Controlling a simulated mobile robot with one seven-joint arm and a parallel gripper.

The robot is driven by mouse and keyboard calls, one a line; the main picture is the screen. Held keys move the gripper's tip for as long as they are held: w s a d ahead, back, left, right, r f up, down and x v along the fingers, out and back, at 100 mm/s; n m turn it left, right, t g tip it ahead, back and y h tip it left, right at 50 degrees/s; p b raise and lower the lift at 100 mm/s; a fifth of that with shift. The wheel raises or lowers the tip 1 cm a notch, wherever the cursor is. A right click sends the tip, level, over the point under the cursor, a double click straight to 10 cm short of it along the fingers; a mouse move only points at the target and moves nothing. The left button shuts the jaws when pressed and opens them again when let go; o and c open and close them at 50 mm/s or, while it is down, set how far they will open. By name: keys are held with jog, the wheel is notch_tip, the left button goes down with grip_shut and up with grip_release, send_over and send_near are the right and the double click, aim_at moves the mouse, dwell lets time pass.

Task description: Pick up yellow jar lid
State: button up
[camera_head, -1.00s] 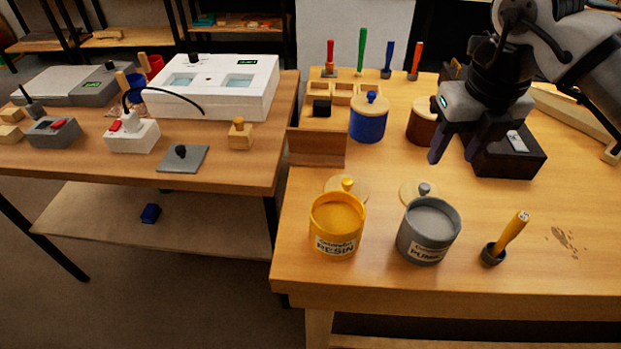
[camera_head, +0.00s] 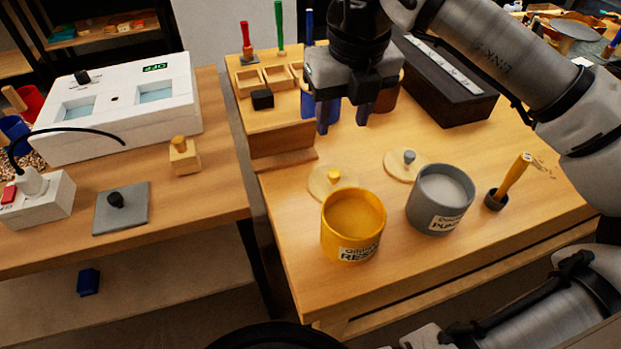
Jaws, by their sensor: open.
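The yellow jar lid is a round wooden disc (camera_head: 322,189) with a yellow knob (camera_head: 334,176).
A grey-knobbed lid (camera_head: 405,165) lies to the right, behind the open grey pumice jar (camera_head: 441,199). A blue jar (camera_head: 309,106) and a dark box (camera_head: 446,82) stand behind. A wooden step (camera_head: 283,139) borders the left.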

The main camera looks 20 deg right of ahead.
aim_at(334, 173)
jog(key=f, duration=0.4)
jog(key=w+f, duration=0.1)
jog(key=f, duration=0.4)
jog(key=w+f, duration=0.1)
jog(key=f, duration=0.3)
jog(key=shift+d+f+p, duration=0.1)
jog(key=shift+f+p, duration=0.2)
grip_shut()
jog(key=shift+r, duration=0.15)
